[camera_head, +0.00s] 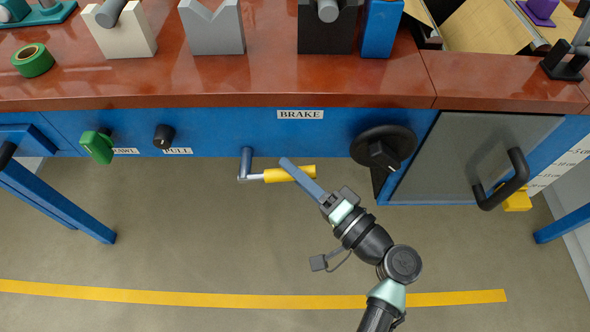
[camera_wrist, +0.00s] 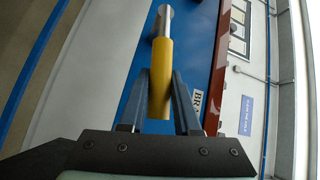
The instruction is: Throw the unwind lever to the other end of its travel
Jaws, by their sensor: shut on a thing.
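A lever with a yellow cylindrical grip (camera_head: 291,174) and a grey metal crank (camera_head: 246,165) sticks out from the blue front panel, below a label reading BRAKE. No label reading unwind is legible. The grip points to the right in the head view. My gripper (camera_head: 290,171) is shut on the yellow grip, coming from the lower right. In the wrist view, my gripper's fingers (camera_wrist: 161,80) stand on either side of the yellow grip (camera_wrist: 161,60), with the metal crank (camera_wrist: 164,18) beyond it. The far finger is mostly hidden in the head view.
A green knob (camera_head: 97,147) and a black knob (camera_head: 164,136) are on the panel to the left. A large black knob (camera_head: 384,148) and a door with a black handle (camera_head: 502,180) are to the right. The red-brown tabletop (camera_head: 222,83) overhangs above. The floor below is open.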

